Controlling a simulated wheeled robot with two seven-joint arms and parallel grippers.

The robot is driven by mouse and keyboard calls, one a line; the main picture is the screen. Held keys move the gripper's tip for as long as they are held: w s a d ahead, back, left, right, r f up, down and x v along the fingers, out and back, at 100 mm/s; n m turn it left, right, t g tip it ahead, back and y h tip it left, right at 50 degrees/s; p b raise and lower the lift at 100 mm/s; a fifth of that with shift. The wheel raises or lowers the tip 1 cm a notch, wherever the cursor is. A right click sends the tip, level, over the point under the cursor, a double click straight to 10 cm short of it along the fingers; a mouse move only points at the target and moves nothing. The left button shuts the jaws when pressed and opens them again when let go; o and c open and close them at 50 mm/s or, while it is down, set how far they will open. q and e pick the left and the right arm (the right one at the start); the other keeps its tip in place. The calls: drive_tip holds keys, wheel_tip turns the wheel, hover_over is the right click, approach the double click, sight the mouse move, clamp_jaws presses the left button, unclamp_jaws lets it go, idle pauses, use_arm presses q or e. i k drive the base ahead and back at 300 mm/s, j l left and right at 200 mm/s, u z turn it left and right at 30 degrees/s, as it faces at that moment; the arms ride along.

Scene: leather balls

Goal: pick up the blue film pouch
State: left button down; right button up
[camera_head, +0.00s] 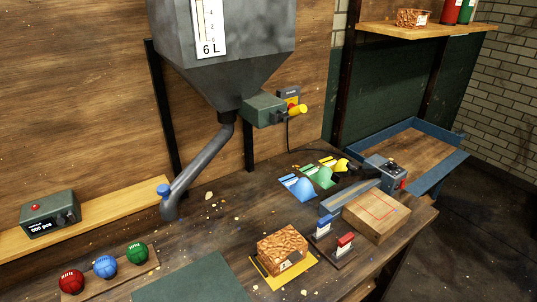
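The blue film pouch (297,187) lies on the dark workbench, right of the centre of the view. It is light blue with a pale striped part at its left end. A green pouch (319,175) lies right behind it, and a yellow pouch (335,165) lies behind that, in a slanting row. Nothing covers the blue pouch. Neither of my grippers shows in the head view.
A grey hopper (225,60) with a spout pipe (197,168) hangs over the bench. A grey bar sealer (348,197), a wooden block (378,217), blue and red stamps (322,224) and a box of brown scraps (283,248) stand near the pouches. Three balls (105,267) sit at left.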

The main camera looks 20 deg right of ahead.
sight(301, 188)
drive_tip(key=l+u, duration=0.35)
drive_tip(key=l, duration=2.4)
